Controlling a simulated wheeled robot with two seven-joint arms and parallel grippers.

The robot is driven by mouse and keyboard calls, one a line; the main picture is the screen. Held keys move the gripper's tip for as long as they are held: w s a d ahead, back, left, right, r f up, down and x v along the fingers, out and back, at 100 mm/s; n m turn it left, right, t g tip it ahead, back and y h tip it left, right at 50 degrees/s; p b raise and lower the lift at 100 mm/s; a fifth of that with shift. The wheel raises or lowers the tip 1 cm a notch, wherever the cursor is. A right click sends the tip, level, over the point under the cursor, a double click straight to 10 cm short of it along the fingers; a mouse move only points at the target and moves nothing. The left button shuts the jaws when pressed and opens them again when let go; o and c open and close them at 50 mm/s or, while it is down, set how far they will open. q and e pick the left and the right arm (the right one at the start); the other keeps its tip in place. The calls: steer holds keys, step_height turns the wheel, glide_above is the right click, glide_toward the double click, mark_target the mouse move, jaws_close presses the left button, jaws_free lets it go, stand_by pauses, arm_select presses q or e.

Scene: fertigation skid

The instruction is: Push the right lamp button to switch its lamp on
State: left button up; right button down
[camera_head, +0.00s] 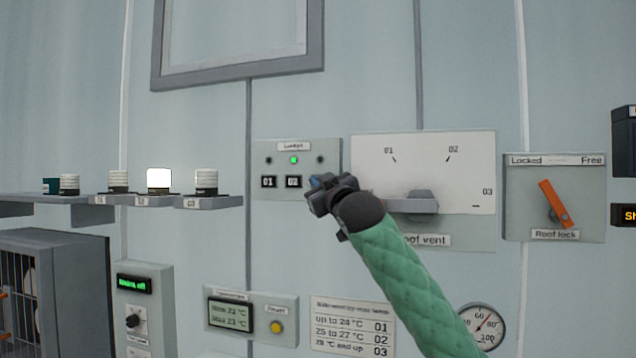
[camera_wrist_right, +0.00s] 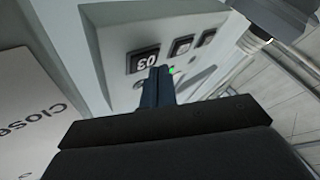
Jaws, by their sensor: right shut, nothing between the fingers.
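The lamp panel (camera_head: 262,185) is on the wall at the middle. It has three small indicators in a row, the middle one (camera_head: 294,160) lit green. Buttons 01 (camera_head: 268,182) and 02 (camera_head: 293,182) show below. The right button, 03, is hidden behind my right gripper (camera_head: 318,186) in the head view. In the right wrist view button 03 (camera_wrist_right: 143,60) shows just beyond the shut fingertips (camera_wrist_right: 160,76); I cannot tell whether they touch it. Lamp 03 (camera_head: 206,181) on the shelf is unlit; lamp 02 (camera_head: 158,179) glows white. My left gripper is out of view.
A roof vent panel (camera_head: 470,150) with a grey handle (camera_head: 415,203) is close right of my gripper. A roof lock with an orange lever (camera_head: 556,204) is farther right. A display box (camera_head: 282,305) and a printed sign (camera_head: 352,327) are below.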

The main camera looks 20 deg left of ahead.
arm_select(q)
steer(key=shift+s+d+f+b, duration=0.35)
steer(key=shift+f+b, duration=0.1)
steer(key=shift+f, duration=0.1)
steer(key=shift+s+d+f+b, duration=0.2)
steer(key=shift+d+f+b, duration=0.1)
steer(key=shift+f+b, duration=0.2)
arm_select(e)
steer(key=shift+s+d+f, duration=0.15)
steer(key=shift+s+f, duration=0.05)
steer(key=shift+s, duration=0.6)
steer(key=shift+s+d+f, duration=0.1)
steer(key=shift+s+f, duration=0.05)
steer(key=shift+s, duration=0.65)
steer(key=shift+s+d+f, duration=0.15)
steer(key=shift+s+f, duration=0.05)
steer(key=shift+s, duration=0.6)
